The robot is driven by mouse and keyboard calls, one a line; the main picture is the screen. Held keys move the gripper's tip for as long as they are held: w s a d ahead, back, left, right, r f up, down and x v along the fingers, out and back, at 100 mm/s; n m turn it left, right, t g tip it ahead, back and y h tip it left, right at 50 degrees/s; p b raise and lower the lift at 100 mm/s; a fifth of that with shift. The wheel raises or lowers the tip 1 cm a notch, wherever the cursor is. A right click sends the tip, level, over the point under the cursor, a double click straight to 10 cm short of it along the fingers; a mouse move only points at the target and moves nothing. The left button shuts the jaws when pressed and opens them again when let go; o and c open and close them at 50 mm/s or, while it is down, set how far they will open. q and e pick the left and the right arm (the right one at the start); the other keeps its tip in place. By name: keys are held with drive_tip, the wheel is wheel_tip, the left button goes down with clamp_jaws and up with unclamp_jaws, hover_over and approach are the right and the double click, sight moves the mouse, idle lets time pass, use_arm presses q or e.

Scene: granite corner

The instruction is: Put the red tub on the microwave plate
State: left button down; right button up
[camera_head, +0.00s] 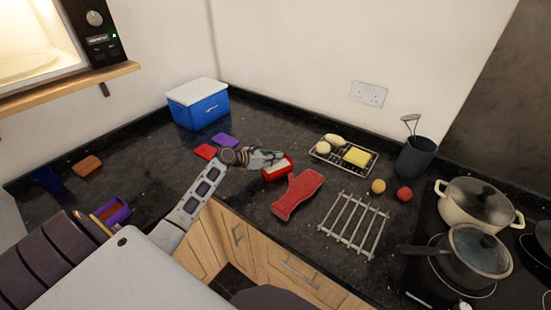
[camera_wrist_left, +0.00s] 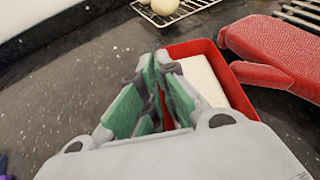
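The red tub (camera_head: 283,174) with a white block inside sits on the dark counter, left of the red oven mitt. It also shows in the left wrist view (camera_wrist_left: 242,100). My left gripper (camera_head: 277,160) is at the tub's left side. In the left wrist view its green-padded fingers (camera_wrist_left: 158,62) are close together with the tub's red near wall between them; the fingers hide part of that wall. The microwave (camera_head: 96,37) is open at the upper left, and part of its pale plate (camera_head: 22,66) shows inside. My right gripper is not in view.
The red oven mitt (camera_head: 298,193) lies close right of the tub. A blue-and-white cooler (camera_head: 200,108), a rack with food (camera_head: 330,158), an empty metal rack (camera_head: 354,226) and pots (camera_head: 476,200) stand around. The microwave rests on a wooden shelf (camera_head: 70,88) above the counter.

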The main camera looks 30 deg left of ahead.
use_arm(q)
drive_tip(key=c, duration=1.6)
unclamp_jaws()
drive_tip(key=shift+c, duration=0.2)
drive_tip(key=shift+r, duration=0.1)
drive_tip(key=v, duration=1.2)
drive_tip(key=shift+r, duration=0.1)
